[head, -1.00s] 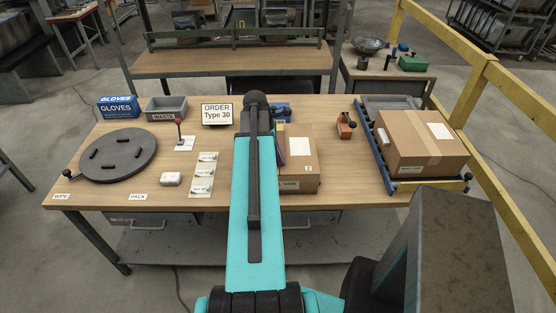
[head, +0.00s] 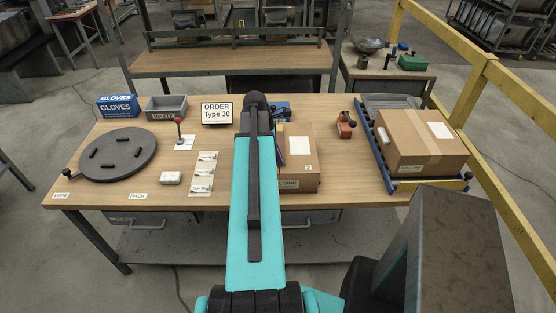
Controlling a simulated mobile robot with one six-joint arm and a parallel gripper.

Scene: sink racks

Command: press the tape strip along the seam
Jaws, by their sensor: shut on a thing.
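A cardboard box (head: 303,172) stands on the table right of my arm, which covers its left part. It has a white label on its top and a small mark on its front. No tape strip or seam can be made out on its visible part. A narrow purple and yellow edge (head: 281,140) shows between my arm and this box; I cannot tell what it is. My gripper is hidden behind my teal arm. A second closed box (head: 408,159) sits on a blue-framed roller rack at the right, with a paler band across its top.
An orange tool (head: 345,126) stands between the boxes. A blue item (head: 283,113) is partly hidden behind my arm. A yellow rail (head: 481,86) runs along the right.

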